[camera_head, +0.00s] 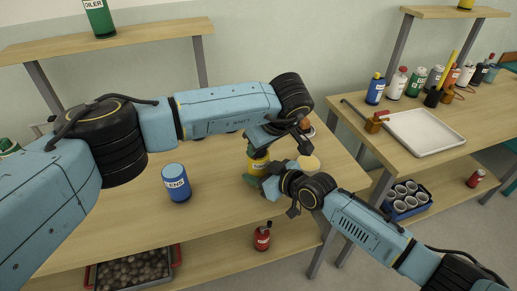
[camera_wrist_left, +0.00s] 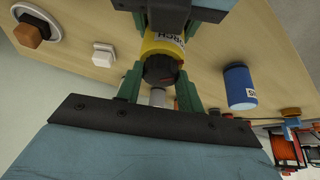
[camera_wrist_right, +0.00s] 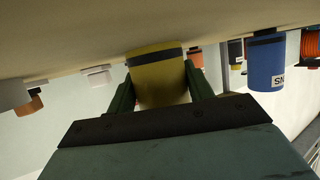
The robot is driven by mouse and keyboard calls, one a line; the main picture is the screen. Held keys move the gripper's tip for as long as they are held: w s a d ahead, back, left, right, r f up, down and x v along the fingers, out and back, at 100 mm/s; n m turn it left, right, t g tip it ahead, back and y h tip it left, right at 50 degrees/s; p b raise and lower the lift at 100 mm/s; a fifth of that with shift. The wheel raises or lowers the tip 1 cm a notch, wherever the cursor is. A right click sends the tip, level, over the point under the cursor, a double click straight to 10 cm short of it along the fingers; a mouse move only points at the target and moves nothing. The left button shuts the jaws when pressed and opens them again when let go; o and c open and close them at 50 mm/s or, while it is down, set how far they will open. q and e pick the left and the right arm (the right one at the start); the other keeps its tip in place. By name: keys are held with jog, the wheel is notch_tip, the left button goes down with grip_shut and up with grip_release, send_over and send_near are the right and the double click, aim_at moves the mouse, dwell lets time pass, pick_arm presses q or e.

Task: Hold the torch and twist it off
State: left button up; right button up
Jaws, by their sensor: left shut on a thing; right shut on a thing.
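The torch is a yellow cylinder with a dark cap and a printed label. In the head view its yellow body (camera_head: 257,164) shows between my two grippers above the table. My left gripper (camera_wrist_left: 159,85) is shut on the dark cap (camera_wrist_left: 160,69), one green finger on each side. My right gripper (camera_wrist_right: 154,90) is shut on the yellow body (camera_wrist_right: 160,76), and a dark band crosses that body. In the head view my right gripper (camera_head: 262,183) is just below and in front of the left one (camera_head: 264,146). The grippers partly hide the torch there.
A blue can (camera_head: 176,184) stands on the table left of the torch. A red bottle (camera_head: 262,238) and a tray of round pieces (camera_head: 174,258) are on the lower shelf. A second table holds a white tray (camera_head: 425,147) and several bottles.

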pick_arm(q)
jog(key=o, duration=0.6)
jog(key=m, duration=0.1)
jog(key=m+h, duration=0.1)
jog(key=m, duration=0.1)
jog(key=m+t+h, duration=0.1)
jog(key=m, duration=0.1)
jog(key=shift+a, duration=0.3)
jog(key=m+h, duration=0.2)
jog(key=m, duration=0.3)
jog(key=shift+s, duration=0.1)
